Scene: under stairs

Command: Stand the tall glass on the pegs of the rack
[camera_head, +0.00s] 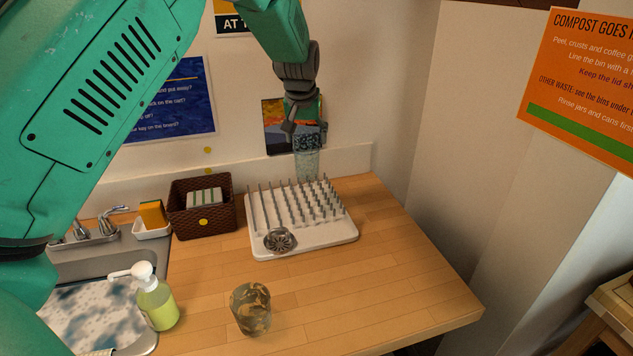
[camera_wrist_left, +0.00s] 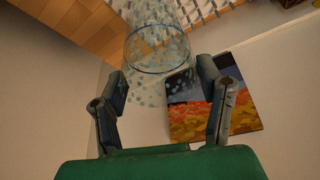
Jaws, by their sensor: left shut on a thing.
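The tall glass (camera_head: 307,164) is clear with blue-grey specks. My left gripper (camera_head: 304,128) is shut on its upper end and holds it roughly upright at the back of the rack. In the left wrist view the glass (camera_wrist_left: 160,62) shows between the fingers (camera_wrist_left: 165,100) with one round end towards me. The rack (camera_head: 345,238) is a white tray with rows of thin grey pegs. The glass's lower end shows just above or behind the back pegs; I cannot tell whether it touches them. My right gripper is out of view.
A metal strainer (camera_head: 280,240) lies on the rack's front left. A patterned short glass (camera_head: 250,308) stands in front on the counter (camera_head: 390,290). A brown basket (camera_head: 203,222), a soap bottle (camera_head: 156,303) and a sink are left. The wall is close behind the rack.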

